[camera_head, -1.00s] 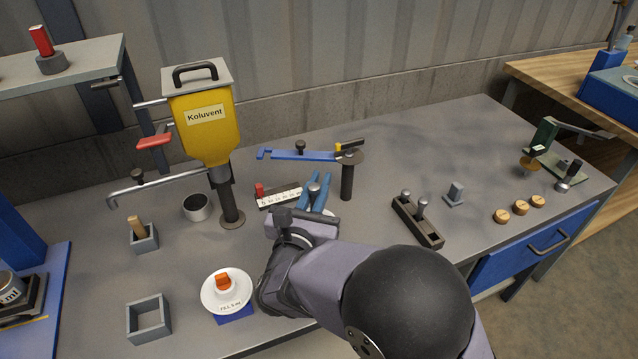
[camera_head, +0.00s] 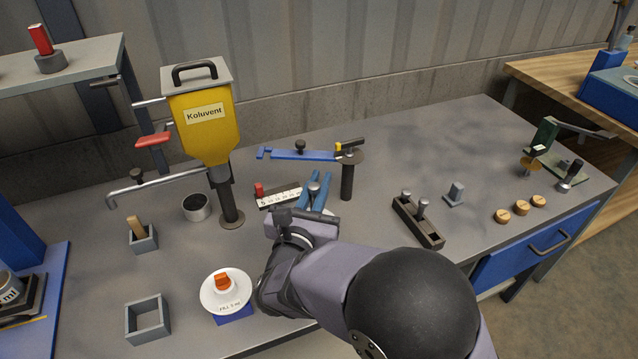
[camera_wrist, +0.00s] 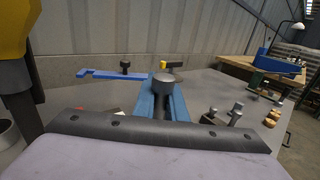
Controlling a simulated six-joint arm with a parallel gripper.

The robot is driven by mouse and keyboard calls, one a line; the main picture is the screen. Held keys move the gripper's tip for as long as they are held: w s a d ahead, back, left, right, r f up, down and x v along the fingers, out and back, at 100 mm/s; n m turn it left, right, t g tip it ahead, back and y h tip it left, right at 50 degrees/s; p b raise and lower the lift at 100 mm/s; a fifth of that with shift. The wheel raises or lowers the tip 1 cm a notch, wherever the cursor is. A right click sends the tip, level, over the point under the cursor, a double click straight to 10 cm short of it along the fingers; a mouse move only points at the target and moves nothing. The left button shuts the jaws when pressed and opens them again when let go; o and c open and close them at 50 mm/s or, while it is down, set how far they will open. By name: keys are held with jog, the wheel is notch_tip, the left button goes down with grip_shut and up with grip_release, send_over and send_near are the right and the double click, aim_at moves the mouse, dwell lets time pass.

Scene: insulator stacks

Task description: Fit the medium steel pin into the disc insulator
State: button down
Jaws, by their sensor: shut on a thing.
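My gripper (camera_head: 316,193) has two blue fingers shut on a steel pin (camera_head: 314,187) with a round grey head. The pin's head also shows between the fingers in the wrist view (camera_wrist: 163,80). The pin's lower end is hidden. A white rim (camera_head: 329,212) shows just below the fingers, mostly behind my wrist; it may be the disc insulator. I cannot tell whether the pin touches it or is inside it.
A dark rack (camera_head: 433,236) with two grey-headed pins stands to the right. A yellow hopper (camera_head: 205,125) and a blue arm on a post (camera_head: 347,182) stand behind.

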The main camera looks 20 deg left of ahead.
jog(key=shift+f+b, duration=1.8)
jog(key=shift+f, duration=0.1)
jog(key=c, duration=1.7)
grip_release()
jog(key=shift+s+d+b, duration=0.15)
jog(key=shift+s+b, duration=0.05)
jog(key=shift+s, duration=1.05)
jog(key=shift+s+d+b, duration=0.15)
jog(key=shift+s+d, duration=0.05)
jog(key=shift+s, duration=1)
jog(key=shift+s+d+b, duration=0.15)
jog(key=shift+s+b, duration=0.05)
jog(key=shift+s, duration=1.05)
